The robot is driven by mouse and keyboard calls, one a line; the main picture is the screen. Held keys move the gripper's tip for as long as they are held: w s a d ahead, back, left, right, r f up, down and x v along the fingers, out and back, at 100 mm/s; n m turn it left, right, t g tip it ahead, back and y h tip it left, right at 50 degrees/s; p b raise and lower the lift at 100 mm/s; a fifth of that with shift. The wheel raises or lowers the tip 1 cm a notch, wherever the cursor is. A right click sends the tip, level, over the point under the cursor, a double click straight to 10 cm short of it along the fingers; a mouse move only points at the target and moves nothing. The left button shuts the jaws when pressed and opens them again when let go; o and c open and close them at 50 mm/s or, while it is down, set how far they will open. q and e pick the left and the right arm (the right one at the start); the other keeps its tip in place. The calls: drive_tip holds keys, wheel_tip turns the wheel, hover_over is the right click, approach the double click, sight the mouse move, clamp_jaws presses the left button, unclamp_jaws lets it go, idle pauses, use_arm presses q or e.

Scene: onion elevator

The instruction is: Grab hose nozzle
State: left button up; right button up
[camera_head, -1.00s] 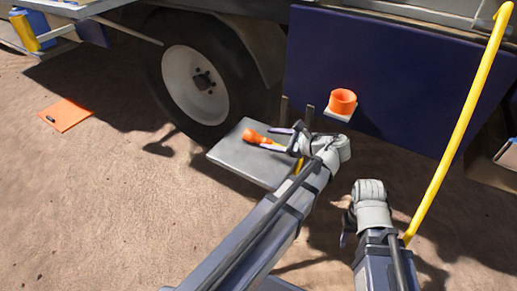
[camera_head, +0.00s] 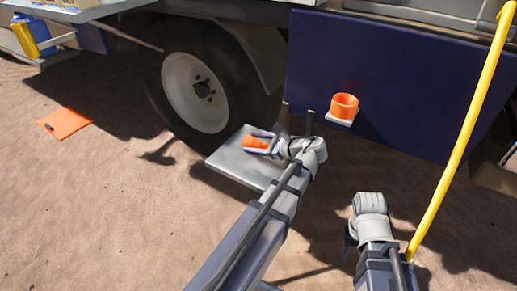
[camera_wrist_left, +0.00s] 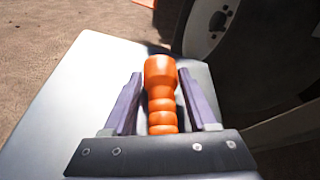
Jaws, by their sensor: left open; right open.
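The orange hose nozzle (camera_head: 255,143) lies on a grey shelf plate (camera_head: 228,165) beside the wheel. In the left wrist view the nozzle (camera_wrist_left: 160,90) lies lengthwise between the two purple fingers of my left gripper (camera_wrist_left: 158,95), its wide end pointing away. My left gripper (camera_head: 260,142) is open around the nozzle, with a small gap showing on the right side of the wide end. Whether the fingers touch its ribbed part is hard to tell. My right gripper (camera_head: 350,240) is at the lower right, away from the nozzle, its fingers mostly hidden behind its wrist.
An orange cup-like holder (camera_head: 344,106) sits on a small bracket on the dark blue panel (camera_head: 400,70). A yellow pole (camera_head: 460,140) stands at the right. A large wheel (camera_head: 200,90) is behind the plate. An orange flat piece (camera_head: 66,123) lies on open dirt at left.

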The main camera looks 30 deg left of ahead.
use_arm(q)
drive_tip(key=shift+a+f, duration=0.1)
drive_tip(key=shift+a, duration=0.15)
clamp_jaws()
idle(0.3)
